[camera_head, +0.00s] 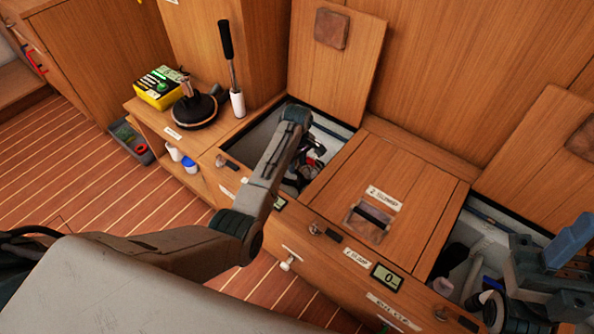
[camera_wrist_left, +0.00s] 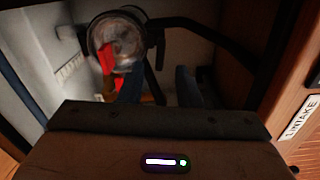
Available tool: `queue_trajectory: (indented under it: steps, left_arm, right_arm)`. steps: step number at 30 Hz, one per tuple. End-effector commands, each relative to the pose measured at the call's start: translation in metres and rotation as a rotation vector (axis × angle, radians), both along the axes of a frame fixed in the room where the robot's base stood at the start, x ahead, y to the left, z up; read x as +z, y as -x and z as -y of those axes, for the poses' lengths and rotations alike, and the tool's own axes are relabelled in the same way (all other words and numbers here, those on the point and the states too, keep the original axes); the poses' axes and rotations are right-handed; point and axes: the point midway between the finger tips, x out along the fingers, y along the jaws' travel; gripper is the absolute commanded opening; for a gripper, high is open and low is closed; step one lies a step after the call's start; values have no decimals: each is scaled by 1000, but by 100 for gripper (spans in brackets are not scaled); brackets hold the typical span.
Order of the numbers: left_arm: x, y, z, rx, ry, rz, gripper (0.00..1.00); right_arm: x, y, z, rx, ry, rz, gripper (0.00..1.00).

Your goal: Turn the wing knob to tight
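The wing knob cannot be made out for certain. In the left wrist view a round clear-faced fitting (camera_wrist_left: 118,36) with a dark rim sits inside the open left locker, with a red piece (camera_wrist_left: 106,62) in front of its lower part. My left gripper (camera_wrist_left: 158,80) shows two blue-grey fingers apart, with nothing seen between them. Its arm reaches down into the left locker in the head view, where the gripper (camera_head: 300,172) is mostly dark and hidden. My right gripper (camera_head: 562,255) is at the lower right, over the right locker; its opening is unclear.
A dark pipe (camera_wrist_left: 205,32) runs beside the fitting, and the locker wall (camera_wrist_left: 40,42) is close on the left. The middle lid (camera_head: 410,190) is closed. A raised lid (camera_head: 350,55) stands behind the left locker. A lever handle (camera_head: 231,65) stands upright to its left.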

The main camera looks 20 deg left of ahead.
Motion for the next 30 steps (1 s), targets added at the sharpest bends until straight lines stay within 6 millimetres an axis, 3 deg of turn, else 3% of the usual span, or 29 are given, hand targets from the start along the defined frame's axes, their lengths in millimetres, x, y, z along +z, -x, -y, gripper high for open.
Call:
queue_trajectory:
  steps: [1,6,16,17,21,30]
  left_arm:
    - [-11,0,0,0,0,-1,31]
    - [-25,0,0,0,0,0,31]
    - [-28,0,0,0,0,1,31]
    - [-28,0,0,0,0,1,29]
    - [-28,0,0,0,0,1,1]
    - [-27,0,0,-6,0,0,0]
  right_arm:
    - [-3,1,0,0,-2,11,36]
    - [-4,0,0,-2,-6,20,36]
    - [-3,0,0,-2,-7,23,36]
    - [-3,0,0,-2,-7,23,36]
    - [-3,0,0,-2,-7,23,36]
    - [-1,0,0,-2,-7,22,36]
